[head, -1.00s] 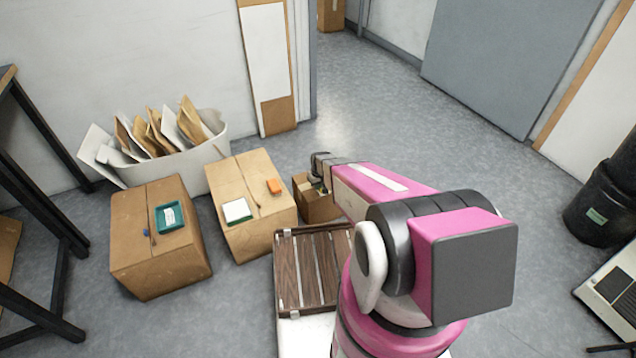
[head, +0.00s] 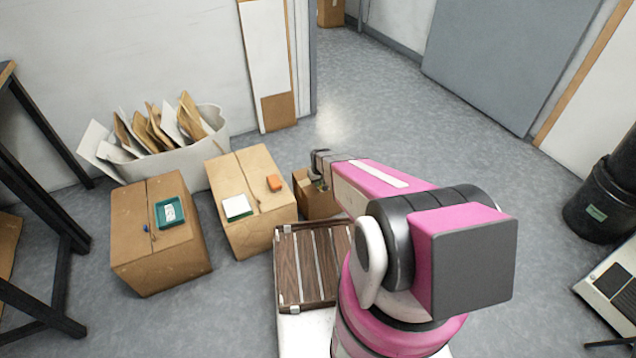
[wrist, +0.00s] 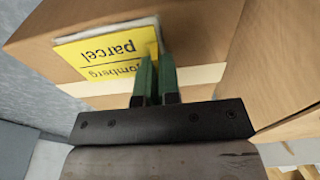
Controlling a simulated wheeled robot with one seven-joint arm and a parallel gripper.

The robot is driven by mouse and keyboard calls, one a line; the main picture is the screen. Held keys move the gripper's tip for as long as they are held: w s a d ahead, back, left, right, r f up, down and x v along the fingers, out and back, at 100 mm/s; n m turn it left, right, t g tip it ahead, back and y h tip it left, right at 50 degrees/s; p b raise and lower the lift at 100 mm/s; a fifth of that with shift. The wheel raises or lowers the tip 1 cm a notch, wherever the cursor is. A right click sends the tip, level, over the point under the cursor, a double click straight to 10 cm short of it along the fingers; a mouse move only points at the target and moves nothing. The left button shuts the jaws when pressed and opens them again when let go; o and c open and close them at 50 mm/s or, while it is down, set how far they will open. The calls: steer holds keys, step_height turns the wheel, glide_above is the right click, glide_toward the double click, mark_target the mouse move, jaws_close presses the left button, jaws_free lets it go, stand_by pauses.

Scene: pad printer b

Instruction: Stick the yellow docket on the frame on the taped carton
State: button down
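The yellow docket (wrist: 105,52), with dark print upside down in the wrist view, lies flat against or very close to the side of the taped carton (wrist: 205,60). A pale border, seemingly the frame (wrist: 105,27), shows along its far edge. A light tape band (wrist: 205,82) runs below it. My gripper (wrist: 157,58) has its green fingers close together at the docket's right edge and seems to pinch it. Whether the docket touches the carton is unclear. In the head view, my gripper (head: 321,186) is at the small carton (head: 312,205), and the docket is mostly hidden.
Two larger cartons, one with a green tray (head: 170,212) and one with a white-topped pad (head: 237,207) and orange block (head: 274,183), stand left. A slatted wooden tray (head: 312,268) is in front. A white bin (head: 205,150) of envelopes stands behind.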

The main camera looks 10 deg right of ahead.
steer(key=shift+f, duration=0.45)
stand_by(0.8)
steer(key=c, duration=1.5)
jaws_free()
steer(key=shift+r, duration=1.5)
steer(key=o, duration=0.5)
steer(key=shift+o, duration=0.2)
